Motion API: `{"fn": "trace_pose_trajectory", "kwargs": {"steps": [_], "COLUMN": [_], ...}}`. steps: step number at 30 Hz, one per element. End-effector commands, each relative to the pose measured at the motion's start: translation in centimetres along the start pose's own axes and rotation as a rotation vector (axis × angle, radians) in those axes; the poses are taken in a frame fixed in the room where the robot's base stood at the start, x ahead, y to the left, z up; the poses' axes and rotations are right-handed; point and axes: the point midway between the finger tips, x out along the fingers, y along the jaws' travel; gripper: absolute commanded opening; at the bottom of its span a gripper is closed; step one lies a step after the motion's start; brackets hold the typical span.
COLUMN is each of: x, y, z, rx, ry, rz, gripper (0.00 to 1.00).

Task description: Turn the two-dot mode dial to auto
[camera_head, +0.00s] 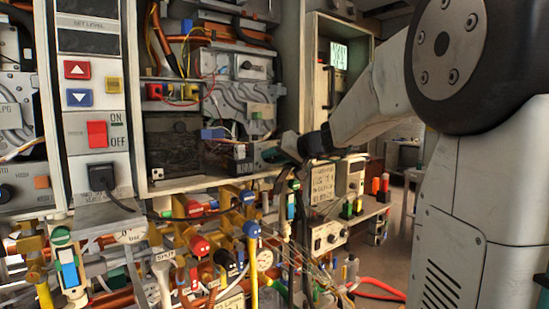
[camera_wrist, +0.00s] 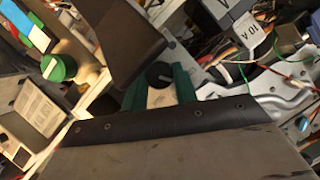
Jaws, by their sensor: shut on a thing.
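A round black dial (camera_wrist: 159,75) with a pale pointer line sits between the green fingers of my gripper (camera_wrist: 160,84) in the wrist view. The fingers are shut on it from both sides. A pale plate shows just below the dial. No dots or mode words can be read on it at this size. In the head view my gripper (camera_head: 272,154) reaches in from the right to the lower edge of the open heater cabinet. The dial cannot be made out there; my gripper seems to cover it.
Loose wires hang close by. Pipes and coloured valves (camera_head: 200,245) crowd the space below. A cabinet wall (camera_head: 294,75) stands behind my gripper.

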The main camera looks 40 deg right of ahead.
Motion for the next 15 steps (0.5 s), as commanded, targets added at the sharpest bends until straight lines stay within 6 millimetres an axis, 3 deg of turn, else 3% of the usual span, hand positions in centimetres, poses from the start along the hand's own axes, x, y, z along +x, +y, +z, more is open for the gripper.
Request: {"fn": "trace_pose_trajectory", "kwargs": {"steps": [15], "x": [0.1], "y": [0.39], "z": [0.2], "rx": [0.375], "ry": [-0.002], "rz": [-0.153], "gripper": [0.06]}}
